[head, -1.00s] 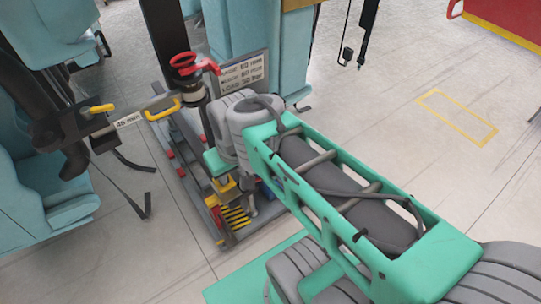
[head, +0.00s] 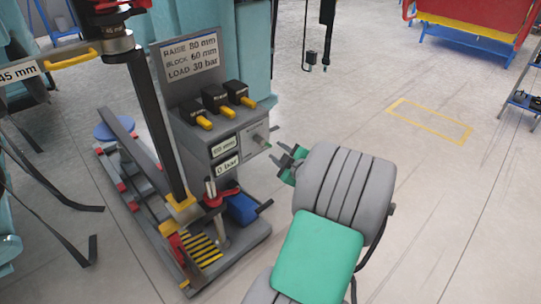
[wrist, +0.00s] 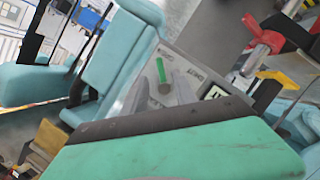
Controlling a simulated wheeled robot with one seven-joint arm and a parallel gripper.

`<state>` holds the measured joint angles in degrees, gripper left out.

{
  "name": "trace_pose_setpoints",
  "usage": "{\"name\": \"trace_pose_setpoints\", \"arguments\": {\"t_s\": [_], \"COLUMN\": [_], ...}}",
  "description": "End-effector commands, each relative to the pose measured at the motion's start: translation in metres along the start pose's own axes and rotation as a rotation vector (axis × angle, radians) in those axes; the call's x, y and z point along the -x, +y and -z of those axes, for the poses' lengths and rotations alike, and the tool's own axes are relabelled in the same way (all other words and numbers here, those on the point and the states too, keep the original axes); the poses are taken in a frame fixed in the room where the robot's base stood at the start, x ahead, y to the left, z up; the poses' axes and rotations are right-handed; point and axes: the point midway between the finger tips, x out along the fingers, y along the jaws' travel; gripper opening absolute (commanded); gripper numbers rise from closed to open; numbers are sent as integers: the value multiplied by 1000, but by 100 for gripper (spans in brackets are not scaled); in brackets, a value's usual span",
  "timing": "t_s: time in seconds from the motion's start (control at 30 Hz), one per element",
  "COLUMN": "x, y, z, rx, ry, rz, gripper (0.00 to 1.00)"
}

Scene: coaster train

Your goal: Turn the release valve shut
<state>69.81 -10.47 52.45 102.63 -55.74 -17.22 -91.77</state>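In the head view a small gap shows between fingers and knob. In the wrist view a green bar (wrist: 160,70) shows ahead between my grey fingers (wrist: 160,92), against a panel with small lettering, partly hidden. Which way the valve points cannot be told for sure. The lower display (head: 227,165) reads 0 bar.
A sign (head: 190,55) reads raise 80 mm, block 60 mm, load 30 bar. Several black levers with yellow tips (head: 221,98) stand on the unit. A red-handled part (head: 213,197) and a blue block (head: 241,208) are below.

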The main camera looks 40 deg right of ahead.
Motion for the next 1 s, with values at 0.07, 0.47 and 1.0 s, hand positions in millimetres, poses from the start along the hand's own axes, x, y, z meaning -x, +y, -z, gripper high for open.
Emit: {"name": "trace_pose_setpoints", "arguments": {"t_s": [0.07, 0.47, 1.0], "x": [-18, -56, -55], "y": [-4, -1, -1], "z": [0, 0, 1], "rx": [1, -2, -2], "ry": [3, -1, -1], "rz": [5, 3, 4], "gripper": [34, 34, 0]}}
